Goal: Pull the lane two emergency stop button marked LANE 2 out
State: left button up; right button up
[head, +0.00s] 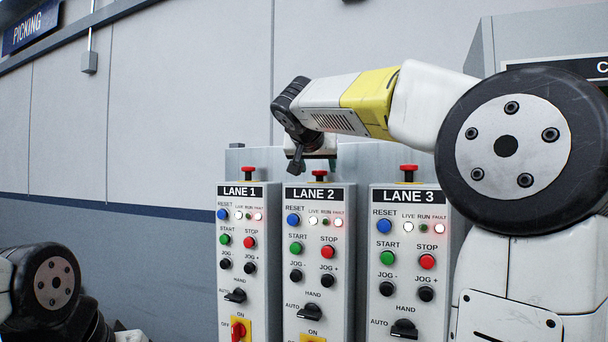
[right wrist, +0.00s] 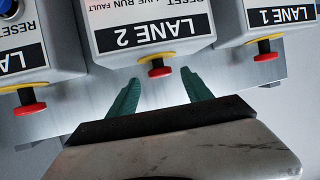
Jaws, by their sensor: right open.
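The LANE 2 emergency stop (head: 319,174) is a red mushroom button on top of the middle panel (head: 318,250). The right wrist view shows this button (right wrist: 157,68) upside down, its yellow ring against the LANE 2 box. My right gripper (head: 297,162) hangs above the LANE 2 panel top, fingers pointing down. In the right wrist view its green fingers (right wrist: 161,77) are open and empty. The button shows between and just beyond the fingertips, with a gap on both sides. Contact is not visible. My left gripper is out of view; only part of my left arm shows.
LANE 1 (head: 241,250) and LANE 3 (head: 407,250) panels stand close on either side. Each has its own red stop button, LANE 1's (head: 247,169) and LANE 3's (head: 409,170). A grey plate (head: 365,160) rises behind the panels.

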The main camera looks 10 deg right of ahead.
aim_at(319, 173)
jog(key=x, duration=0.5)
jog(key=shift+w+f, duration=0.1)
grip_shut()
jog(key=shift+r, duration=0.95)
grip_release()
jog(key=v, duration=0.7)
jog(key=shift+s, duration=0.4)
jog(key=shift+a, duration=0.1)
